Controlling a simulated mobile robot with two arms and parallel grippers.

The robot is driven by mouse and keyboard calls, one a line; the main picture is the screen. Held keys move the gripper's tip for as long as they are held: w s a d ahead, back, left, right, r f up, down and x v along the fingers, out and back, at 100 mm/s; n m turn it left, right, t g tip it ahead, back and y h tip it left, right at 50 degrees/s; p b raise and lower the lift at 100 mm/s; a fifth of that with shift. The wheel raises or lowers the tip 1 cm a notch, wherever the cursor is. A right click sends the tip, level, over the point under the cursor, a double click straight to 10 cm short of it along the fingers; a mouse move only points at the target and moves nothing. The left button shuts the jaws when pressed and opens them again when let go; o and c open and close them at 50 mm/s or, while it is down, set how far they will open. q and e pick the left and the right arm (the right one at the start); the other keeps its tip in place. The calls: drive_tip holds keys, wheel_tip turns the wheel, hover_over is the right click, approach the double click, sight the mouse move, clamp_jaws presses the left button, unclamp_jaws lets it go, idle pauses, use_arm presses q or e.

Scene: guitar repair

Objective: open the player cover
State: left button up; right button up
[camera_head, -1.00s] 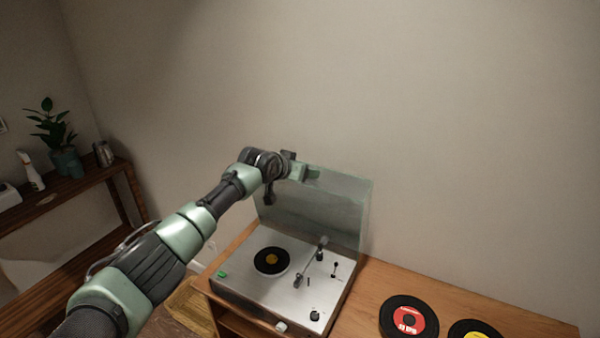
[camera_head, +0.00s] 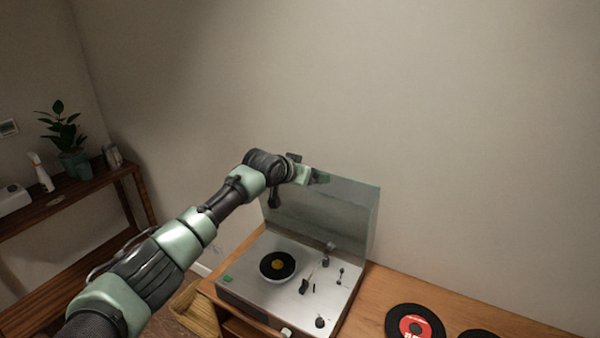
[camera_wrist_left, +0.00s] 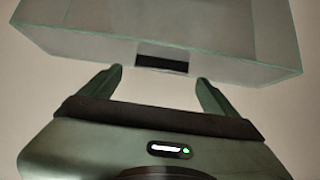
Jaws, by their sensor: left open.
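The record player (camera_head: 262,299) sits on a wooden cabinet, with a black record with a yellow label (camera_head: 277,265) on it. Its clear cover (camera_head: 345,215) stands raised, upright at the back of the player. My left gripper (camera_head: 318,177) is at the cover's top left edge. In the left wrist view my left gripper (camera_wrist_left: 158,84) is open, its fingers apart just short of the cover (camera_wrist_left: 225,45). A dark handle notch (camera_wrist_left: 162,63) on the cover's edge lies between and beyond the fingertips. My right gripper is not in view.
A red-label record (camera_head: 414,326) and part of another record (camera_head: 478,333) lie on the cabinet top (camera_head: 385,285) at right. A dark shelf (camera_head: 85,192) at left holds a plant (camera_head: 65,135) and bottles. A plain wall is behind the player.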

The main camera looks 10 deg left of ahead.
use_arm(q)
drive_tip(key=b+v, duration=0.1)
drive_tip(key=v, duration=0.5)
drive_tip(key=shift+s+r, duration=0.2)
drive_tip(key=shift+a, duration=0.1)
